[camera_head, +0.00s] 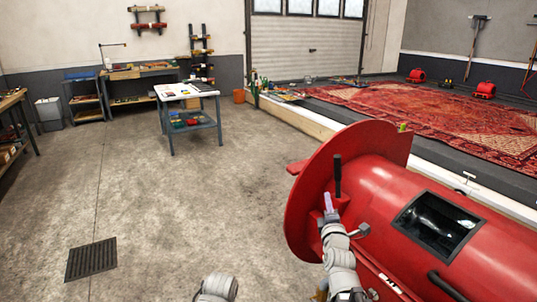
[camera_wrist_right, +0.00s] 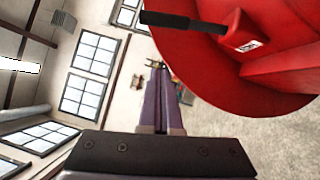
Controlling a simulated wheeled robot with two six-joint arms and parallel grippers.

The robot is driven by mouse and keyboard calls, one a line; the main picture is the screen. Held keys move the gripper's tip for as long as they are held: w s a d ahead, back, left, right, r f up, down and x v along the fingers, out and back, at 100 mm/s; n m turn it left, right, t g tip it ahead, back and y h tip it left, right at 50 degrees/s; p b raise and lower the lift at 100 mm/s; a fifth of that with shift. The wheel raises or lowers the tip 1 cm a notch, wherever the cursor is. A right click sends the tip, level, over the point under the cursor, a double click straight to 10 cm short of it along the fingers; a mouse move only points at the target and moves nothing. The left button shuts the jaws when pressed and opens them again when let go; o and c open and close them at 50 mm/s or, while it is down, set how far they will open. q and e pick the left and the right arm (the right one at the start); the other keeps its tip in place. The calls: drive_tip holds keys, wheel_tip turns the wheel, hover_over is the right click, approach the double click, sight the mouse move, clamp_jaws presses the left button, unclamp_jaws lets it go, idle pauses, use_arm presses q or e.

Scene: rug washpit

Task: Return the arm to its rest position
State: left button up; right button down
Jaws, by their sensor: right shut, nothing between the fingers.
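My right arm rises from the bottom of the head view in front of a large red cylindrical machine (camera_head: 385,195). Its gripper (camera_head: 328,201) points up and away, close to the machine's round red end plate (camera_head: 310,185) and just below a black handle (camera_head: 337,175). In the right wrist view the purple fingers (camera_wrist_right: 158,68) are together with nothing between them. The end plate (camera_wrist_right: 290,90) and black handle (camera_wrist_right: 183,22) show there at upper right, apart from the fingers. A grey part of my other arm shows at the bottom of the head view; its gripper is out of frame.
The machine has a dark window (camera_head: 440,220) and fills the right foreground. A patterned red rug (camera_head: 430,115) lies on a raised platform behind it. A small worktable (camera_head: 187,92) stands at the back. Concrete floor on the left is open, with a drain grate (camera_head: 91,259).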

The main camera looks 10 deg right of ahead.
drive_tip(key=a+f+m+g+y, duration=0.2)
drive_tip(key=a+f+g+y, duration=0.25)
drive_tip(key=a+f, duration=0.6)
drive_tip(key=s+a+f+m+g, duration=0.7)
drive_tip(key=s+a+f+g, duration=0.4)
drive_tip(key=s, duration=0.4)
drive_tip(key=s+a+f+m+g+h, duration=0.1)
drive_tip(key=s+f+m+g+h, duration=0.25)
drive_tip(key=s, duration=0.75)
wheel_tip(320, 180, up, 17)
drive_tip(key=m+y+p, duration=0.1)
drive_tip(key=p, duration=1.5)
drive_tip(key=shift+w+y, duration=0.4)
drive_tip(key=shift+m, duration=0.25)
